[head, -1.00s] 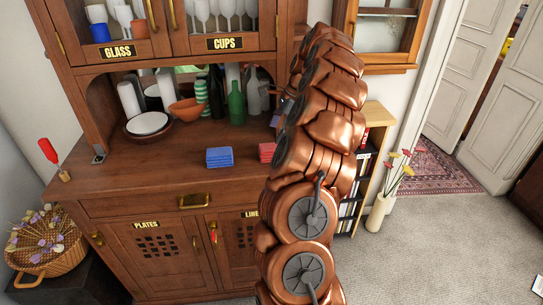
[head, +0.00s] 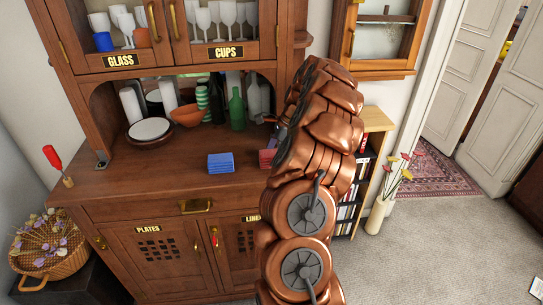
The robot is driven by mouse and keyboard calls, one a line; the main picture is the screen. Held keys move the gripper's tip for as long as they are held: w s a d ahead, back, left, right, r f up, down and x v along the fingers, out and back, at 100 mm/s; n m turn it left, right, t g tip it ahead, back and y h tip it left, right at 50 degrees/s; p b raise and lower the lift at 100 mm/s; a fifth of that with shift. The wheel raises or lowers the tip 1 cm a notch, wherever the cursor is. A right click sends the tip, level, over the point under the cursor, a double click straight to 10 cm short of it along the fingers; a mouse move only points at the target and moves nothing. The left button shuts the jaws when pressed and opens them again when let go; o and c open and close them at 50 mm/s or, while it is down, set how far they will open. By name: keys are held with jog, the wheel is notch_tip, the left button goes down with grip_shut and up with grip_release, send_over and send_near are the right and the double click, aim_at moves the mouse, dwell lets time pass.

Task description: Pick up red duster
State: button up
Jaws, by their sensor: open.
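The red duster (head: 267,158) appears to be the folded red cloth on the wooden counter of the dresser. It lies just right of a folded blue cloth (head: 221,163), with a gap between them. My copper-coloured arm covers its right part in the head view. The arm rises from the bottom of the picture and bends away towards the dresser.
A green bottle (head: 237,108), an orange bowl (head: 187,116) and white plates (head: 149,130) stand in the dresser's recess. A red-headed tool (head: 51,157) stands at the counter's left end. A bookshelf (head: 374,135) and a flower vase (head: 377,215) are right of my arm. The counter's front left is clear.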

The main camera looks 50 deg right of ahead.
jog(key=shift+w+a+f, duration=0.15)
jog(key=shift+f, duration=0.45)
jog(key=c, duration=1.2)
jog(key=shift+r, duration=0.1)
jog(key=shift+c, duration=0.2)
jog(key=shift+r+b, duration=0.85)
jog(key=shift+r, duration=0.85)
jog(key=s+a+r+b, duration=0.1)
jog(key=s+a+b, duration=0.3)
jog(key=a, duration=1)
jog(key=shift+s+a+r, duration=0.15)
jog(key=shift+s+r, duration=0.1)
jog(key=shift+s, duration=1.35)
